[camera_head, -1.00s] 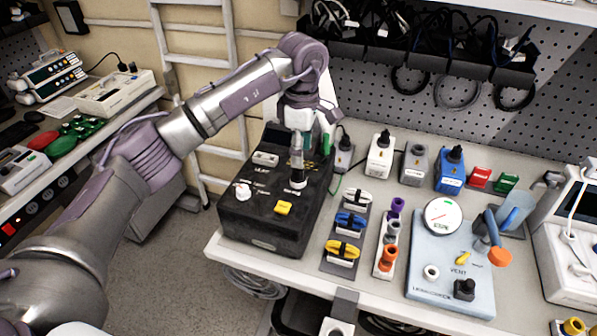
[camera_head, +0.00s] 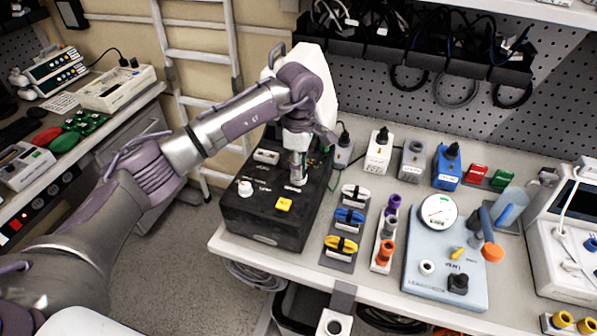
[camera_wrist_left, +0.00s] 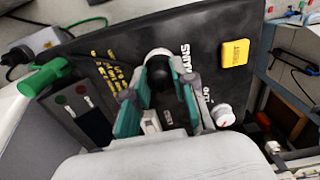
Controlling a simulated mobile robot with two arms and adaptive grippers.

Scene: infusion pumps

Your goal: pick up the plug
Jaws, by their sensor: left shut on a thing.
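The plug (camera_wrist_left: 157,72) looks like a dark rounded body with a pale rim at its far end, seen between the fingers in the left wrist view. It is at the MAINS label on the black box (camera_head: 262,222). My left gripper (camera_head: 298,178) points down over the top of this box. Its teal-padded fingers (camera_wrist_left: 160,85) are shut on the plug from both sides. The fingers hide most of the plug in the head view. I cannot tell whether it is seated in the box or lifted. My right gripper is not in view.
To the right stand cable clips (camera_head: 350,216), a blue block (camera_head: 447,168) and a light-blue gauge panel (camera_head: 425,285). A pegboard rises behind.

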